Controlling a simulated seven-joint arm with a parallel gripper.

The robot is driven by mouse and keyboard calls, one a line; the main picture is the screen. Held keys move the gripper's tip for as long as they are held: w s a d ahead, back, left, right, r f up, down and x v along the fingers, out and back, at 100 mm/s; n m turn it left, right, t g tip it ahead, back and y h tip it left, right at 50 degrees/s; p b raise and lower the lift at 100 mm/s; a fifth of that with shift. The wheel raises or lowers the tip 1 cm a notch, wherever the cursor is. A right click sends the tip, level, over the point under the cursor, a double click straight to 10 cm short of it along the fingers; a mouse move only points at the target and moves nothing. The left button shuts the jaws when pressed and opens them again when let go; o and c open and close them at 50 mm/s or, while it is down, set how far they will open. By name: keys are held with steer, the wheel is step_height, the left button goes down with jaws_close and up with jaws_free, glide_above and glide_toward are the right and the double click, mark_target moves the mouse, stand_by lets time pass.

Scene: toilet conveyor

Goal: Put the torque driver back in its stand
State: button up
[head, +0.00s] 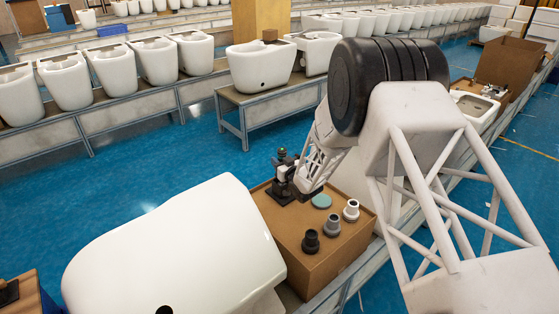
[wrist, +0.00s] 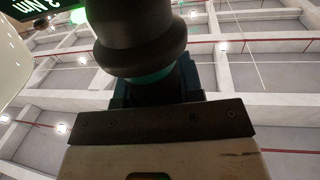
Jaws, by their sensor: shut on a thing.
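My gripper (head: 292,180) is at the far left corner of a brown box top, among small dark parts. In the wrist view it is shut on a black, rounded tool with a teal band, the torque driver (wrist: 140,35). In the head view the dark upright thing there, with a green spot on top (head: 281,152), is small and partly hidden by my gripper. A black stand base (head: 281,194) shows beneath. I cannot tell whether the driver is in the stand or apart from it. A dark display reading "3 Nm" (wrist: 38,22) shows in the wrist view.
The brown box (head: 310,262) also bears a teal disc (head: 321,201) and black (head: 311,241), grey (head: 332,225) and white (head: 351,210) flanged fittings. A large white toilet (head: 175,250) stands close on the left. Blue floor lies behind.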

steer(key=shift+f, duration=0.8)
steer(key=o, duration=1.2)
steer(key=shift+c, duration=0.2)
steer(key=shift+f, duration=0.1)
steer(key=shift+s+d, duration=0.1)
steer(key=shift+s, duration=0.05)
steer(key=v, duration=0.7)
steer(key=shift+s, duration=0.15)
steer(key=shift+d, duration=0.15)
